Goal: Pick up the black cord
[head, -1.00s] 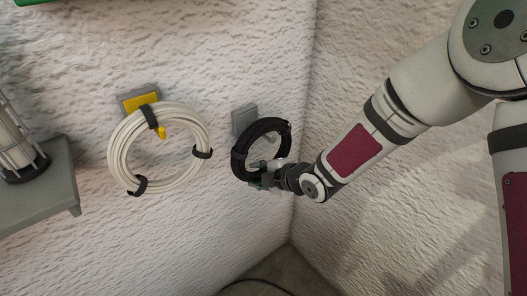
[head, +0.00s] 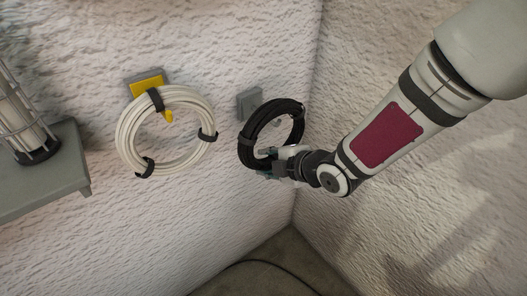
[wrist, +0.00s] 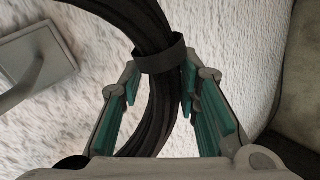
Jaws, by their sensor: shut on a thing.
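The black cord (head: 246,152) is a coil bound with dark straps, in front of the wall near the corner. My gripper (head: 274,165) is at the coil's lower right edge. In the wrist view my gripper (wrist: 160,75) is shut on the cord (wrist: 156,110), with a green-padded finger on each side of the bundle just by a strap. The grey wall hook (head: 250,103) shows behind the coil's upper left. Its plate and peg (wrist: 30,62) also show at the left of the wrist view. I cannot tell whether the peg passes through the ring.
A white cord coil (head: 128,135) hangs on a yellow hook (head: 148,84) to the left. A grey shelf (head: 60,180) with a caged lamp (head: 22,125) juts out at far left. The right wall is close to my arm. A dark cable (head: 265,262) lies on the floor.

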